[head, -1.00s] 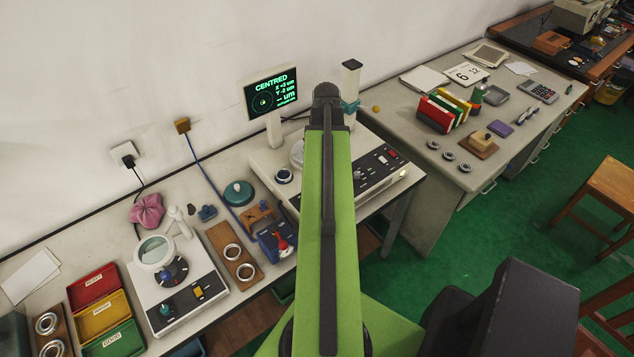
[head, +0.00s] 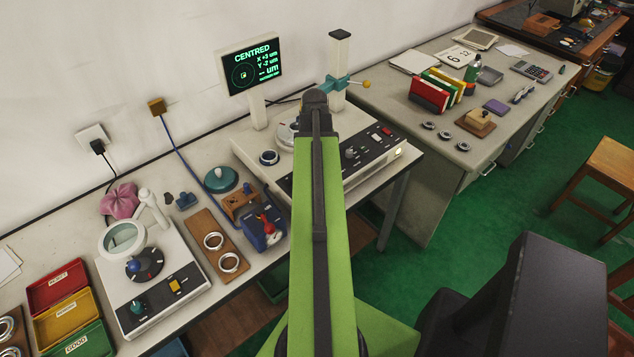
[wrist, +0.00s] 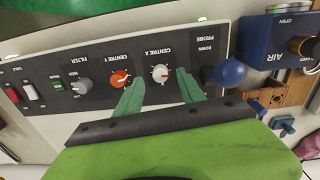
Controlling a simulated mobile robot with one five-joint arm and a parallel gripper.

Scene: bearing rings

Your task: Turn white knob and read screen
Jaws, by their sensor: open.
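The white knob (wrist: 160,73), labelled CENTRE X, sits on the black control panel (wrist: 205,50) in the wrist view. My gripper (wrist: 160,78) is open, its teal fingers pointing at the panel on either side of the white knob. Contact cannot be told. The left finger is close to the red-orange CENTRE Y knob (wrist: 120,78). In the head view the gripper and white knob are hidden behind my green arm. The screen (head: 252,67) shows CENTRED in green, with X +3 um, Y -2 um and a dashed um line; its smallest line is unreadable.
A blue ball-ended probe lever (wrist: 230,72) stands right of the white knob; a grey FILTER knob (wrist: 80,86) is farther left. The column stand (head: 338,70) with a teal arm rises behind the panel. A blue AIR unit (head: 263,228) and ring board (head: 220,245) lie left.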

